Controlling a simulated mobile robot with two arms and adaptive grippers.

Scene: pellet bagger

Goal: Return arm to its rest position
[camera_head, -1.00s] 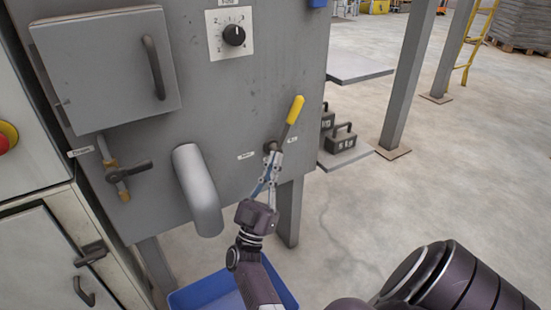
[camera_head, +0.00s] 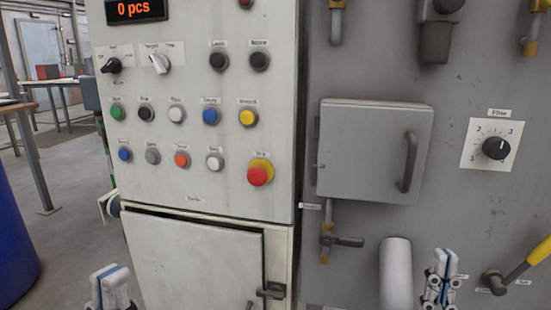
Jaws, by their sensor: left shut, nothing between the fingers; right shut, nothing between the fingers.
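My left gripper (camera_head: 112,284) is at the bottom left, in front of the grey-white control cabinet (camera_head: 195,265). It is shut and empty. My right gripper (camera_head: 440,278) is at the bottom right, in front of the grey machine panel (camera_head: 350,265), between the curved grey pipe (camera_head: 396,270) and the yellow-handled lever (camera_head: 528,258). It is shut and empty, and appears apart from the lever. The arms behind both grippers are mostly cut off by the lower edge of the picture.
The cabinet carries several push buttons, a red emergency button (camera_head: 259,173) and a display (camera_head: 136,10) reading "0 pcs". The panel has a hatch (camera_head: 372,150), a valve handle (camera_head: 342,241) and a dial (camera_head: 496,148). A blue drum (camera_head: 12,235) stands left, with open floor beside it.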

